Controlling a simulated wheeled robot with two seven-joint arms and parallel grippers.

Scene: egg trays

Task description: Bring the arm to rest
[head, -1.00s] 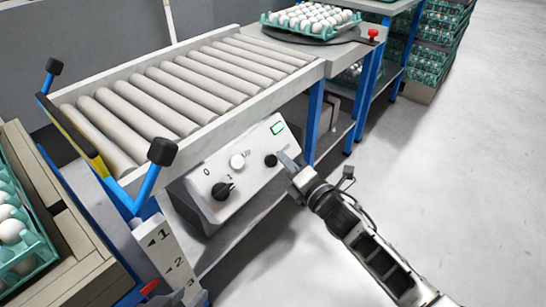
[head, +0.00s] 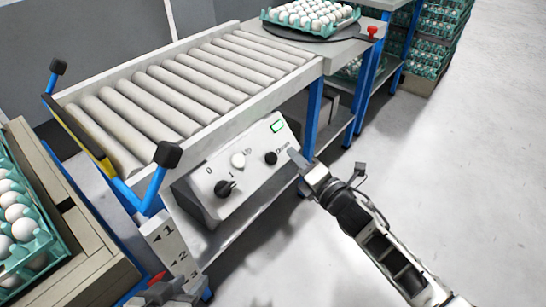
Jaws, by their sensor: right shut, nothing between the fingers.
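My right gripper (head: 297,160) is shut and empty. Its tip is just right of the black knob (head: 270,157) on the white control panel (head: 207,180), with a small gap in the picture. My right arm reaches in from the lower right.
A roller conveyor (head: 175,85) stands above the panel, with blue-and-black lever handles (head: 155,180) at its left end. An egg tray (head: 300,29) sits at its far end. Another egg tray (head: 40,240) is at the left. The floor at the right (head: 460,180) is clear.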

